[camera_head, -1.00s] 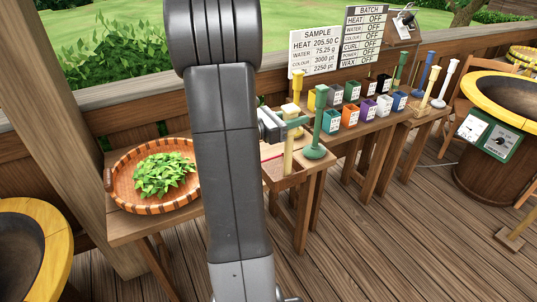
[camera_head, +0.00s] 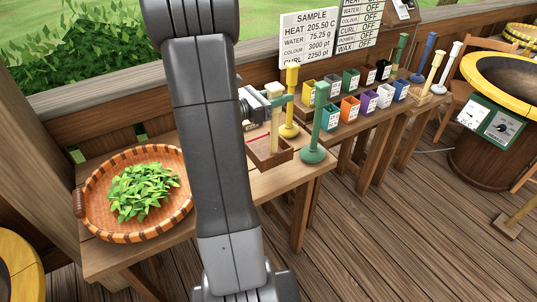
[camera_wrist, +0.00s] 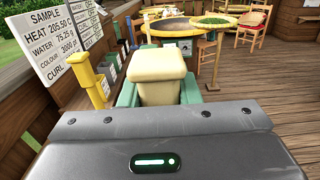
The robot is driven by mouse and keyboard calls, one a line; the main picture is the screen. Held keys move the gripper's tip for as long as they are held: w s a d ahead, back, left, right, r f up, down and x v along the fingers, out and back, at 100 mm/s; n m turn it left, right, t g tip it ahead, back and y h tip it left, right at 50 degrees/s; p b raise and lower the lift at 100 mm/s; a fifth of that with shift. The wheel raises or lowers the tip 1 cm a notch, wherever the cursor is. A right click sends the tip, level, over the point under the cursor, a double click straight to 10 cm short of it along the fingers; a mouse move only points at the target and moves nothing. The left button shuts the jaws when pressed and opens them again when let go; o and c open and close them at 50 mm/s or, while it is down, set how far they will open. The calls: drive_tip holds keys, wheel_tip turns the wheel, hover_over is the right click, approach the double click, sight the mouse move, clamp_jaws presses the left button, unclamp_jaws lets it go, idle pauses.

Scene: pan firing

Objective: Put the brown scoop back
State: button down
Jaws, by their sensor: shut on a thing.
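The brown scoop is a small open brown box (camera_head: 268,154) with a tall cream handle (camera_head: 275,118). My gripper (camera_head: 275,101) is shut on the upper part of this handle, and the scoop hangs upright below it. The box is over the wooden table beside the yellow and green stands; I cannot tell whether it touches the top. In the wrist view the cream handle top (camera_wrist: 160,66) sits between the green finger pads, and the box is hidden.
A yellow stand (camera_head: 291,100) is just behind the scoop, and a green stand (camera_head: 319,120) is to its right. Several coloured cups (camera_head: 350,107) stand farther right. A wicker basket of leaves (camera_head: 90,220) is at left. A yellow-rimmed pan (camera_head: 480,85) is far right.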

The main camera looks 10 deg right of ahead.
sight(277, 123)
wheel_tip(277, 123, down, 9)
drive_tip(key=shift+r+p, duration=0.15)
drive_tip(key=shift+p, duration=0.2)
idle(0.3)
drive_tip(key=shift+f+b, duration=0.35)
drive_tip(key=shift+b, duration=0.05)
drive_tip(key=c, duration=1.1)
unclamp_jaws()
drive_tip(key=shift+r, duration=0.1)
drive_tip(key=shift+o, duration=0.2)
drive_tip(key=shift+r+p, duration=0.1)
drive_tip(key=shift+p, duration=0.3)
drive_tip(key=shift+a, duration=0.1)
drive_tip(key=b+v, duration=0.3)
drive_tip(key=v, duration=1)
drive_tip(key=shift+s+a, duration=0.25)
